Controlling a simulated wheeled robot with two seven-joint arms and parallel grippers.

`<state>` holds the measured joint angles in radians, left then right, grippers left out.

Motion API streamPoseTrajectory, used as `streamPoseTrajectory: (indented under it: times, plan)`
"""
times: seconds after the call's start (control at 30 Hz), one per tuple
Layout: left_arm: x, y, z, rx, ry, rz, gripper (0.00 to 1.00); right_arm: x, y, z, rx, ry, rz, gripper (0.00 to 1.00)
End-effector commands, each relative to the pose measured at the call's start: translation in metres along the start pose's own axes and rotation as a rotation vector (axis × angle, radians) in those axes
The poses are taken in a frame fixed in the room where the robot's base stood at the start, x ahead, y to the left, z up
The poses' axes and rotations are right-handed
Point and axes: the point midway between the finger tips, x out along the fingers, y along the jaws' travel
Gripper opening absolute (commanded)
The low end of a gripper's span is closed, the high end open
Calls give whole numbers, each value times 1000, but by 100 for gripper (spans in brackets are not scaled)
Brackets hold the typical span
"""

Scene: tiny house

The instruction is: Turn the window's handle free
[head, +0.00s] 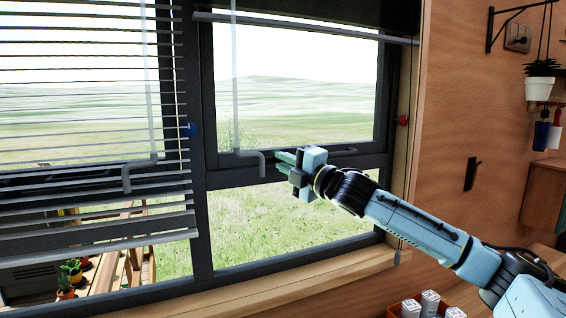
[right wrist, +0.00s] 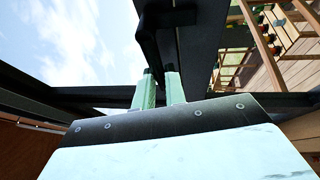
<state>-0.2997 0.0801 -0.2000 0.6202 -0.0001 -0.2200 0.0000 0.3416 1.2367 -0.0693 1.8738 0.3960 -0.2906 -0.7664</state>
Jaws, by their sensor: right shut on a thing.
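The gripper is shut on the handle. The exact contact is partly hidden. My left gripper is not in view.
A grey rod with a bent end (head: 236,95) hangs just left of the gripper. Blinds (head: 85,130) cover the left pane. A red knob (head: 402,120) is on the right frame. A box with white containers (head: 430,303) stands below my right arm.

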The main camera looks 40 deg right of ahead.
Motion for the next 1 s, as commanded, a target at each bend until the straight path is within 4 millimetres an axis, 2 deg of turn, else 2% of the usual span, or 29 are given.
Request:
streamPoseTrajectory:
  times: [0.23,0.47,1.0]
  plan:
    - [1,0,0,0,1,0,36,0,1,0,18,-4,8,0]
    - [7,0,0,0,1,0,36,1,5,0,111,-23,47,0]
    - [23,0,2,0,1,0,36,3,27,8,555,-116,230,0]
